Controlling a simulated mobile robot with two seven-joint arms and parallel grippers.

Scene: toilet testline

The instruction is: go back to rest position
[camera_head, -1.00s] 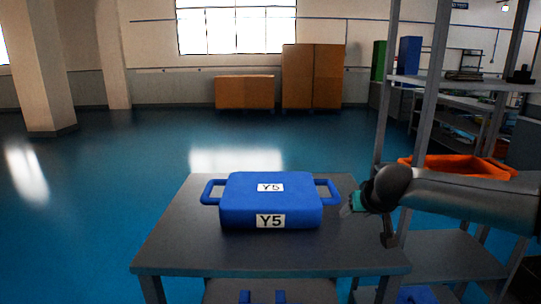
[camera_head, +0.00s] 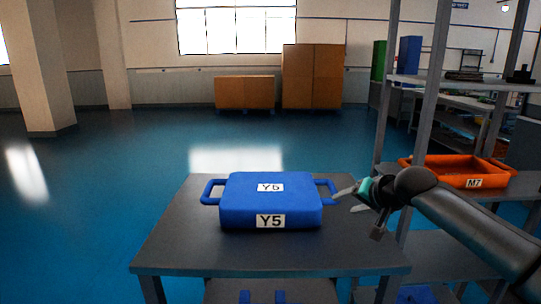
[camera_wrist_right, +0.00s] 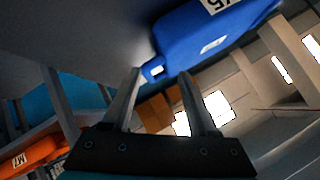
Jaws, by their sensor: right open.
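My right gripper (camera_head: 345,198) is at the right edge of the grey table in the head view, with its arm coming in from the right. Its fingers point left, close to the right handle of a blue case labelled Y5 (camera_head: 270,203). The right wrist view shows the gripper (camera_wrist_right: 162,82) with its two fingers apart and nothing held between them. The blue case also shows in that view (camera_wrist_right: 200,40), beyond the fingers. I cannot tell from the head view whether a fingertip touches the handle. My left gripper is not in view.
The case lies on the grey table (camera_head: 170,250). A metal shelf rack on the right holds an orange bin labelled M7 (camera_head: 455,172), close behind my right arm. Brown cabinets (camera_head: 312,76) stand at the far wall. The blue floor (camera_head: 90,180) on the left is clear.

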